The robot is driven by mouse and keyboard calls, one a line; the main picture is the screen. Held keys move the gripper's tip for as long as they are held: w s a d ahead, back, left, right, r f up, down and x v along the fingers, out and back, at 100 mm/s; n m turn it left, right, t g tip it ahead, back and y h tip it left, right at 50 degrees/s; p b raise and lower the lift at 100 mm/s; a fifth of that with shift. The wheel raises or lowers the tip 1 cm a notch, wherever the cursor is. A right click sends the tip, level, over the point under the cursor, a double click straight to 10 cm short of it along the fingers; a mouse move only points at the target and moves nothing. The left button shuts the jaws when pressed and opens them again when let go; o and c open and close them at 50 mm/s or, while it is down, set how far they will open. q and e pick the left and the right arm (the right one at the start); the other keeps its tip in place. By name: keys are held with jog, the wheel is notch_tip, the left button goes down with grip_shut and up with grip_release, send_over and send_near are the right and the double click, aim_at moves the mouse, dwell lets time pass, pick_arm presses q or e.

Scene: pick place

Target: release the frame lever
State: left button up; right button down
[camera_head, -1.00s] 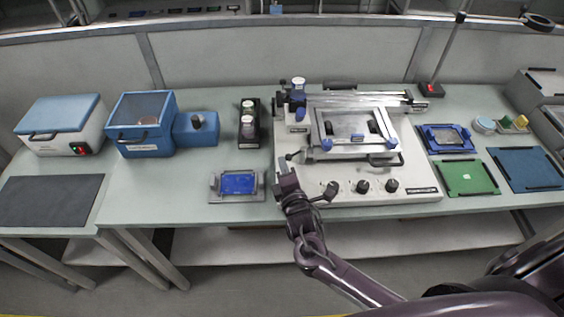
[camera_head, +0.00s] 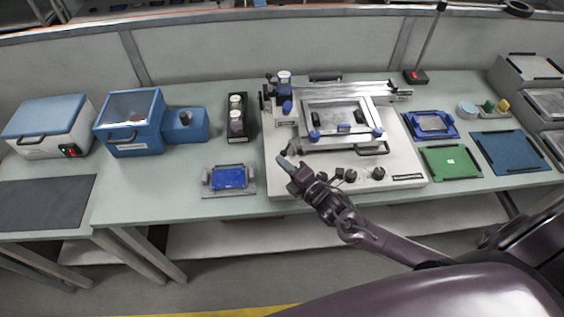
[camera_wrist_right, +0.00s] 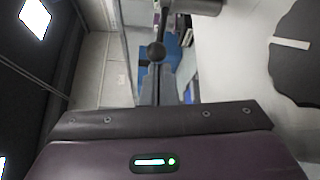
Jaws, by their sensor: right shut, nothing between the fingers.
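The printing machine (camera_head: 400,172) is a white base with a metal frame (camera_head: 306,118) lying over it. The frame has blue clamp knobs (camera_head: 315,135) along its front edge and a dark front handle. My right gripper (camera_head: 286,163) is shut and empty over the front left part of the base. In the right wrist view a black ball-ended lever (camera_wrist_right: 157,51) hangs just beyond the shut fingertips (camera_wrist_right: 156,72); whether they touch cannot be told. I cannot pick this lever out in the head view. My left gripper is not in view.
Dark knobs (camera_head: 378,173) stand along the base's front, close to my right wrist. A blue plate in a grey holder (camera_head: 247,191) lies left of the machine. A black bottle rack (camera_head: 237,137) stands behind it. A green board (camera_head: 450,162) lies at the right.

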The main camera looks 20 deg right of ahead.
jog(key=shift+s+d+r, duration=0.15)
jog(key=shift+d, duration=0.4)
jog(key=shift+s+d, duration=0.1)
jog(key=shift+d, duration=0.1)
jog(key=shift+s+f, duration=0.2)
jog(key=shift+s, duration=0.15)
jog(key=b+v, duration=0.1)
jog(key=v, duration=0.5)
jog(key=shift+s, duration=0.15)
jog(key=shift+s+d+r, duration=0.15)
jog(key=shift+s, duration=0.25)
